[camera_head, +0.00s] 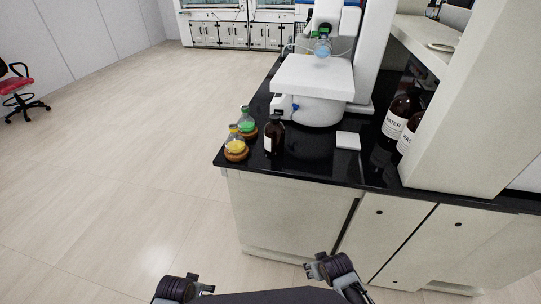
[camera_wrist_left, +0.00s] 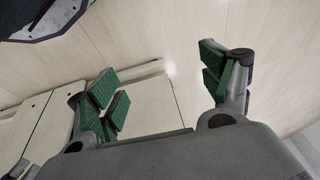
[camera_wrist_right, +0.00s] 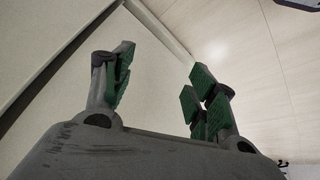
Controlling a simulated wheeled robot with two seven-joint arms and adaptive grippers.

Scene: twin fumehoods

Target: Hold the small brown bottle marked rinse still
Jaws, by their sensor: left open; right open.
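A small brown bottle (camera_head: 274,137) with a dark cap and a pale label stands upright on the black counter (camera_head: 320,168), near its front left corner. The label's text is too small to read. My left gripper (camera_head: 186,286) is low in the head view, in front of and below the counter, far from the bottle. In the left wrist view its green-padded fingers (camera_wrist_left: 160,80) are apart with nothing between them. My right gripper (camera_head: 322,268) is also low, in front of the cabinet. In the right wrist view its fingers (camera_wrist_right: 155,82) are open and empty.
Flasks with yellow liquid (camera_head: 236,146) and green liquid (camera_head: 248,126) sit on cork rings left of the bottle. A white rotary device (camera_head: 312,80) stands behind. A white square (camera_head: 348,141) and large brown bottles (camera_head: 397,116) are to the right. Cabinets (camera_head: 290,210) front the counter.

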